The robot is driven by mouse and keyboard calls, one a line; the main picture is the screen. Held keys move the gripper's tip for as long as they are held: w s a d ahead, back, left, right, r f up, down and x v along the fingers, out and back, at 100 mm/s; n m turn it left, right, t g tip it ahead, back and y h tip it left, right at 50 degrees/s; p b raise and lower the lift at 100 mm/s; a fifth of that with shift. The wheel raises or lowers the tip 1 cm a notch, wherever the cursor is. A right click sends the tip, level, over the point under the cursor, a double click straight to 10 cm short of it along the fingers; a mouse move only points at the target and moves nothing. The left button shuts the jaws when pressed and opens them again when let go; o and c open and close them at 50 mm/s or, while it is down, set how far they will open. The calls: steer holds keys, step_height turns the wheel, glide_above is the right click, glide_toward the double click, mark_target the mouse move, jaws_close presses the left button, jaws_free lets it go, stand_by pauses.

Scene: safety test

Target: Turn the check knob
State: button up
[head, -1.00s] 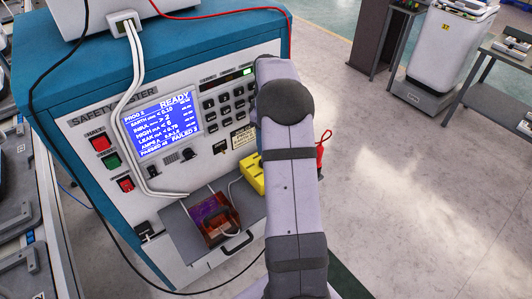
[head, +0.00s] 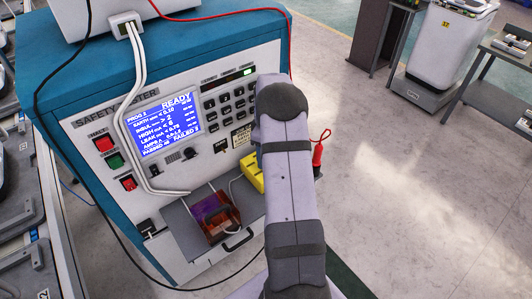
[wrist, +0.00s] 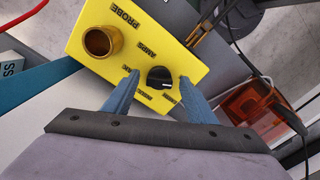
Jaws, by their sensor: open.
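The check knob (wrist: 160,73) is a small round black knob with a light pointer mark, on the yellow box (wrist: 92,72). In the wrist view it shows between the two blue fingers of my gripper (wrist: 159,79). The fingers are open, with a gap on each side of the knob; I cannot tell their height over the box. In the head view my arm hides the gripper and the knob. Only the left part of the yellow box (head: 251,171) shows there, beside the tester's lower front.
The yellow box also has a brass socket (wrist: 97,42) marked PROBE. The safety tester (head: 100,93) has a lit READY screen (head: 170,122) and keys. An orange see-through box (head: 214,217) sits on its shelf. A red probe (head: 317,155) hangs to the right. Cables cross the front.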

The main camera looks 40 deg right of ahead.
steer(key=c, duration=1.1)
steer(key=m, duration=0.6)
steer(key=shift+a, duration=0.1)
steer(key=m, duration=0.5)
steer(key=shift+w+r+m, duration=0.1)
steer(key=shift+m, duration=0.3)
steer(key=o, duration=1.1)
steer(key=shift+a, duration=0.1)
